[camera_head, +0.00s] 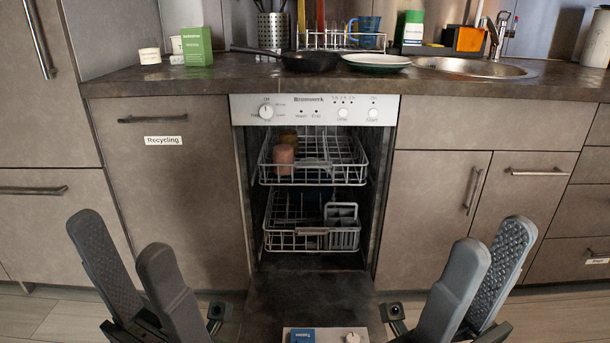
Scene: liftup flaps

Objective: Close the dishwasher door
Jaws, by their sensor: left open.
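The dishwasher (314,110) stands under the counter with its white control panel on top and its inside showing. Its door (308,290) is folded down, low in front of the opening, dark on its inner face. The near part of the door is cut off by the bottom of the view. My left gripper (118,250) is open and empty, left of the door. My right gripper (490,258) is open and empty, right of the door. Neither gripper visibly touches the door.
An upper rack (318,172) holding cups and a lower rack (300,238) with a cutlery basket sit inside the dishwasher. Cabinets flank it. A pan (306,62), a plate (377,61) and a sink (472,68) are on the counter above. Floor shows at both sides.

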